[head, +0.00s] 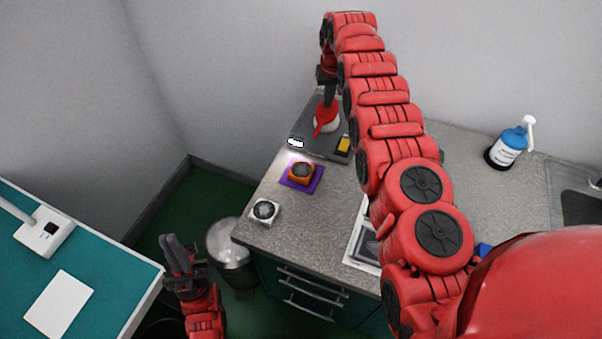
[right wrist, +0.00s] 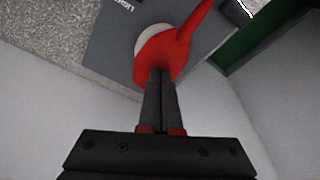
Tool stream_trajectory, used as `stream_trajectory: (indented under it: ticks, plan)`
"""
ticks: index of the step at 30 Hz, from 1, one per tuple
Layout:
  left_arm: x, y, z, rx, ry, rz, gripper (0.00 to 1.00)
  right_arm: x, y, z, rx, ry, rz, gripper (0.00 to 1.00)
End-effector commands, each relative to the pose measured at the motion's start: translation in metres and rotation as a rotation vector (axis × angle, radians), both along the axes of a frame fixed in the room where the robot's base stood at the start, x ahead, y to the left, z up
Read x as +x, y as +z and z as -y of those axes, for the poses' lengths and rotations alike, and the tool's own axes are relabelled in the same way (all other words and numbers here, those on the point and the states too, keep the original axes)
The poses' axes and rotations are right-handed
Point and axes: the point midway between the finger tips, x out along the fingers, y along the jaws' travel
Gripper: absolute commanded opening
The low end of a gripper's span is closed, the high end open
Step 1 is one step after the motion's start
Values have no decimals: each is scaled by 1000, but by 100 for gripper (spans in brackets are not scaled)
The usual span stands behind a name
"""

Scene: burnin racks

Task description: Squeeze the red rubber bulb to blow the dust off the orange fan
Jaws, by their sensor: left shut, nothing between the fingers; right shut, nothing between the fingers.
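The red rubber bulb (head: 326,120) sits on a dark grey board at the counter's back left, its red nozzle pointing toward the front left. It also shows in the right wrist view (right wrist: 155,58), with a pale round part beside it. My right gripper (head: 329,98) is shut and empty, fingers pointing down at the bulb; in the right wrist view the fingertips (right wrist: 159,74) overlap its edge. I cannot tell whether they touch it. The orange fan (head: 301,172) lies on a purple mat (head: 288,182) in front of the board. My left gripper (head: 180,254) is shut and empty, off the counter.
A white-framed fan (head: 264,211) lies near the counter's left edge. A yellow block (head: 343,144) is on the board (head: 318,149). A blue pump bottle (head: 509,146) stands near the sink (head: 582,207). A metal bin (head: 231,243) stands by the counter. A teal table is at left.

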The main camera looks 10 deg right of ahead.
Motion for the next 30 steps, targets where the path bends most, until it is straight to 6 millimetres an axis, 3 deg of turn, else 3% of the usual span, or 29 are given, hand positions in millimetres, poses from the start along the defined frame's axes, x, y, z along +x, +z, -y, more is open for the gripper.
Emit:
stream_trajectory:
  ticks: [5,15,30]
  plan:
    - [0,3,0,0,0,0,0,-1,4,0,0,0,-5,0]
    - [0,15,0,0,0,0,0,-1,32,0,0,0,-4,0]
    - [0,15,0,0,0,0,0,-1,33,0,0,0,-3,0]
